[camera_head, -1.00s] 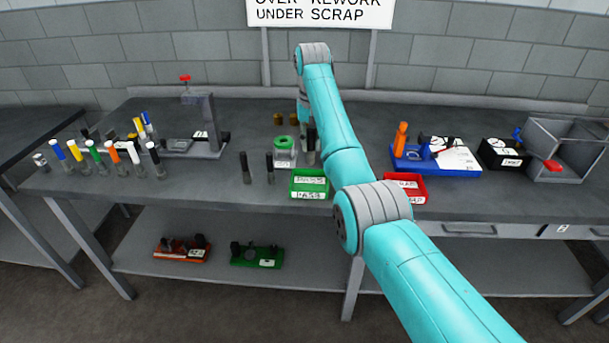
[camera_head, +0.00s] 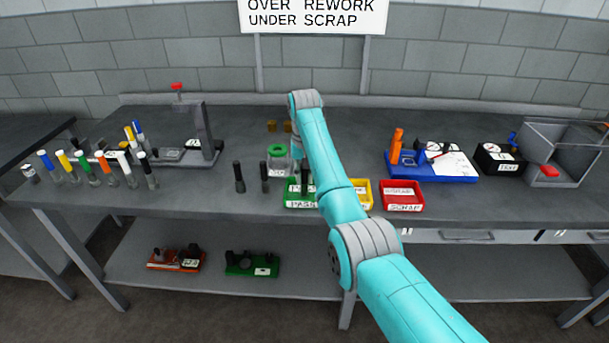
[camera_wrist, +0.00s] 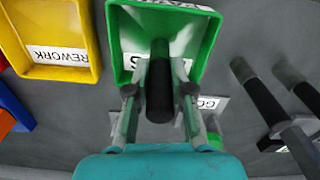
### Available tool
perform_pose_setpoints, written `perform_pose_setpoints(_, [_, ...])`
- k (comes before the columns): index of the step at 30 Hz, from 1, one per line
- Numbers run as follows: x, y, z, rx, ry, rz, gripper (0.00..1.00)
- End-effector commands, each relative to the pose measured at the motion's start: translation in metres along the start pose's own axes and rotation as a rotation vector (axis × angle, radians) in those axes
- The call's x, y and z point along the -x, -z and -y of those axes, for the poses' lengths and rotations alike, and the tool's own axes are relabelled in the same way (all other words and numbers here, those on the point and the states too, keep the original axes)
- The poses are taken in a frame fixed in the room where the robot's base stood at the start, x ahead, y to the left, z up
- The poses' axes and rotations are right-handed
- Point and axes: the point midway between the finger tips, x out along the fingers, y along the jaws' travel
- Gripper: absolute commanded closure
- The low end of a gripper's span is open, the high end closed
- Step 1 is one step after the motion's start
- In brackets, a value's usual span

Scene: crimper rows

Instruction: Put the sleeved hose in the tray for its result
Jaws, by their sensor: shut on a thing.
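The sleeved hose (camera_wrist: 159,88) is a dark upright piece held between the fingers of my gripper (camera_wrist: 159,97) in the wrist view. In the head view, the hose (camera_head: 304,178) shows as a dark stub at the green PASS tray (camera_head: 288,192), beside my arm. In the wrist view, the hose's far end overlaps the green tray (camera_wrist: 210,42). I cannot tell whether it touches the tray floor. The yellow REWORK tray (camera_head: 364,190) is partly behind my arm, and also shows in the wrist view (camera_wrist: 89,30). The red SCRAP tray (camera_head: 403,187) is to its right.
Two dark upright pieces (camera_head: 239,176) stand left of the green tray. A green-ringed item (camera_head: 277,150) stands behind it. Several colour-topped pieces (camera_head: 90,168) line the left. A blue fixture (camera_head: 437,177) and a grey bin (camera_head: 572,165) are at right.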

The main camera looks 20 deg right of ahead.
Motion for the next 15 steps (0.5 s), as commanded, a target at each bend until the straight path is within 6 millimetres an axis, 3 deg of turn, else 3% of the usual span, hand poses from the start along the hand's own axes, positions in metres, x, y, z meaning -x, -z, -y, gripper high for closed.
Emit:
perform_pose_setpoints(8, [-0.0007,0.0003,0.0001,0.000,0.000,-0.001,1.00])
perform_pose_setpoints(9, [-0.0018,0.0001,0.0001,0.000,0.000,0.000,0.76])
perform_pose_setpoints(12, [-0.0015,0.0001,0.0001,0.000,0.000,0.000,0.53])
perform_pose_setpoints(15, [-0.0014,0.0001,0.0001,0.000,0.000,0.000,0.53])
